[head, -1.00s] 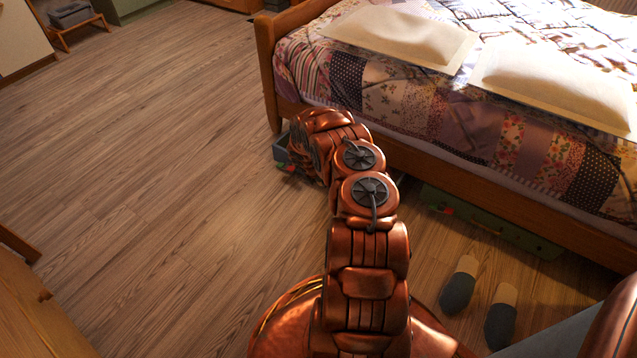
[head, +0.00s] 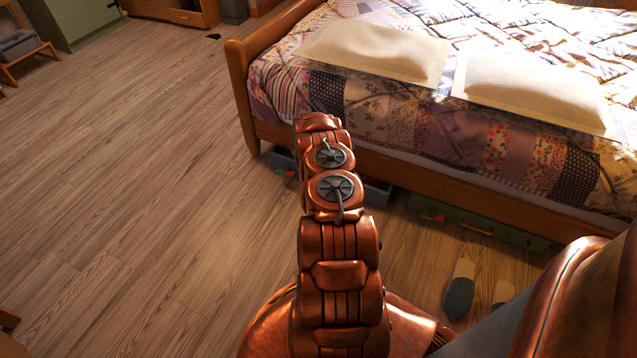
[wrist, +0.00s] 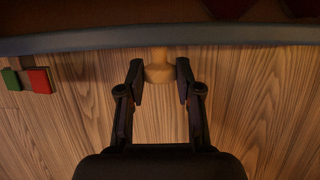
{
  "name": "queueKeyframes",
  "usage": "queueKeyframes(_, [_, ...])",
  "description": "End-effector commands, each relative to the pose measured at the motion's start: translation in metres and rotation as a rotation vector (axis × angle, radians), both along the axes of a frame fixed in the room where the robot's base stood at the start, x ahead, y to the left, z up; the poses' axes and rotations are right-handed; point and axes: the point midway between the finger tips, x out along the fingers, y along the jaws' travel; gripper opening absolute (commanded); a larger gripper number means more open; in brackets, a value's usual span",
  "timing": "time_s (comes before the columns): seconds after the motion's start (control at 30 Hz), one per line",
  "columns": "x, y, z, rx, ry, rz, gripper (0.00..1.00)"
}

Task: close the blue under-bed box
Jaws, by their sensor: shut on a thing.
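The blue-grey under-bed box (head: 376,193) shows at the bed's near side in the head view, on both sides of my arm, which hides its middle. It sits low on the floor, partly under the bed frame. In the wrist view its front rim (wrist: 230,40) runs across the top as a blue-grey band. A round wooden knob (wrist: 158,70) stands out below that rim. My gripper (wrist: 160,78) is shut on the knob, one finger on each side. In the head view the gripper is hidden behind my arm.
A red and green block (wrist: 30,80) shows near the rim at left. A green box (head: 490,228) lies under the bed (head: 400,165) to the right. Slippers (head: 460,287) lie on the floor near my base. The floor at left (head: 130,200) is clear.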

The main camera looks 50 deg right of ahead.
Motion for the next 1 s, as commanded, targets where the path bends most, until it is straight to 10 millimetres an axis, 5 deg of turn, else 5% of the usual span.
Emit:
queueKeyframes(0.1, [0.0,0.0,-0.001,0.0,-0.002,0.0,0.0])
queueKeyframes(0.13, [0.0,0.0,-0.001,0.0,-0.002,0.0,0.36])
queueKeyframes(0.33, [0.001,0.001,0.0,0.0,-0.002,0.001,0.57])
queueKeyframes(0.73, [0.003,0.002,0.002,-0.002,-0.002,0.005,0.58])
queueKeyframes(1.0, [0.001,0.009,0.022,-0.003,-0.002,0.005,0.58])
